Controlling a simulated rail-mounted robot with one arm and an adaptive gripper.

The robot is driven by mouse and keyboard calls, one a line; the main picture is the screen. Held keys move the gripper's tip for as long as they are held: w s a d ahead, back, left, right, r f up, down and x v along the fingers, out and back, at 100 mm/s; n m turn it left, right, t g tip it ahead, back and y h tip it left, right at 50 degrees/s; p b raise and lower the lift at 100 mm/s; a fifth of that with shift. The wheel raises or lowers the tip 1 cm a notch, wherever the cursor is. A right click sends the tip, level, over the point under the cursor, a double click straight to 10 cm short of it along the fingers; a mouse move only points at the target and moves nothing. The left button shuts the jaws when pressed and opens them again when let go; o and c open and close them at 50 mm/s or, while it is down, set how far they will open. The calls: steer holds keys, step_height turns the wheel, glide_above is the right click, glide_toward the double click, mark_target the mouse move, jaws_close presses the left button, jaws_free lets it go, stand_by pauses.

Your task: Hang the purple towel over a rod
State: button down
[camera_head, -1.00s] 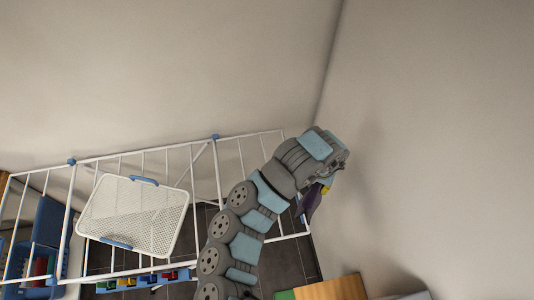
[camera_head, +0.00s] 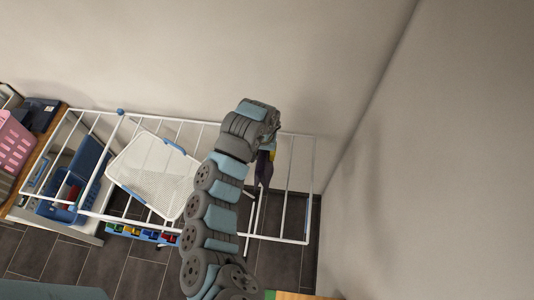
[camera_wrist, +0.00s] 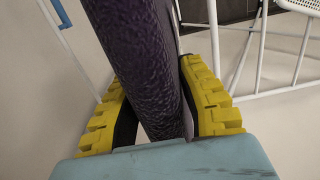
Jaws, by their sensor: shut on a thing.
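The purple towel (camera_wrist: 140,60) is clamped between the yellow-padded fingers of my gripper (camera_wrist: 165,105) in the wrist view. It runs away from the fingers toward the top of that view. In the head view the towel (camera_head: 263,170) hangs as a small dark strip below my gripper (camera_head: 270,150). The white drying rack (camera_head: 308,190) has several parallel rods. My gripper and the towel overlap the right part of the rack in the head view; whether the towel touches a rod I cannot tell. White rods also show at the right in the wrist view (camera_wrist: 262,50).
A white mesh panel with blue handles (camera_head: 150,170) lies on the rack's left part. A blue basket (camera_head: 62,205) and a pink basket (camera_head: 14,142) stand at the left. Walls close in behind and at the right. Colourful pegs (camera_head: 140,233) sit near the rack's front.

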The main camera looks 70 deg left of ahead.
steer(key=shift+f+b, duration=0.6)
steer(key=shift+f, duration=3.1)
step_height(320, 180, down, 6)
steer(key=b, duration=0.5)
steer(key=shift+r, duration=0.25)
step_height(320, 180, down, 8)
steer(key=b, duration=0.4)
steer(key=shift+f, duration=0.1)
steer(key=c, duration=0.7)
jaws_free()
